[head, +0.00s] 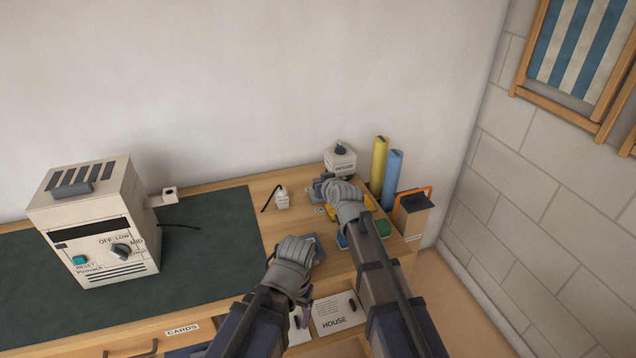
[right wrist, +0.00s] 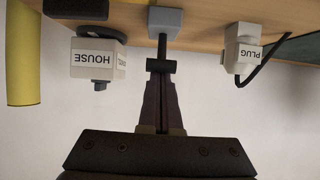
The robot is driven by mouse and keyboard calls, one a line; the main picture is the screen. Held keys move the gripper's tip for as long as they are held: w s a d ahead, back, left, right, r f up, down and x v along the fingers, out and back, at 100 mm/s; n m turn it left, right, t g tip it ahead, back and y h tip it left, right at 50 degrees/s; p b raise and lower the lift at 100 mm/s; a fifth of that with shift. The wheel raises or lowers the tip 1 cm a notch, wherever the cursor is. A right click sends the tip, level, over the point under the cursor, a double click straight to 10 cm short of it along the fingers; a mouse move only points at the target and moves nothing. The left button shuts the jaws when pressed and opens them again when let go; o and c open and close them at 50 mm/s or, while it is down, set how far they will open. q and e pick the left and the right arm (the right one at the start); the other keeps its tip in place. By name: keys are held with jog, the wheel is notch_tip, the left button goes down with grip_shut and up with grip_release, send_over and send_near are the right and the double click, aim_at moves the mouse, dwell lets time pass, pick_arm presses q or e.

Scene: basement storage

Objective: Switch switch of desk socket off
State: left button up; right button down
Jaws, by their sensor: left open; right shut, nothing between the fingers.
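A small white unit labelled PLUG (head: 282,201) with a black cord stands on the desk; it also shows upside down in the right wrist view (right wrist: 243,52). A grey block (right wrist: 165,21) with a dark stem and crossbar (right wrist: 161,65) is beside it in that view. I cannot tell which of these is the desk socket's switch. My right gripper (right wrist: 161,85) is shut and empty, its fingertips at or very near the crossbar; contact is unclear. In the head view my right gripper (head: 326,186) partly hides the block. My left gripper (head: 308,243) is open, lower, near the desk's front.
A white HOUSE box (head: 341,160), yellow roll (head: 378,165) and blue roll (head: 392,180) stand behind my right gripper. A beige appliance (head: 95,225) sits on the green mat (head: 205,245) at left. A block wall (head: 540,190) bounds the right side.

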jog(key=shift+s+d+f, duration=0.1)
jog(key=shift+s+f, duration=0.1)
jog(key=shift+s, duration=0.15)
dwell(0.4)
jog(key=w+r+p, duration=0.1)
jog(key=w, duration=0.1)
jog(key=w+a+r+p, duration=0.1)
jog(key=r+p, duration=0.1)
jog(key=shift+w+r, duration=0.3)
jog(key=shift+w, duration=0.1)
jog(key=s+d+r+p, duration=0.1)
jog(key=s+d, duration=0.2)
jog(key=s, duration=0.6)
jog(key=shift+s+r+p, duration=0.2)
jog(key=shift+s+p, duration=0.1)
jog(key=shift+s, duration=0.05)
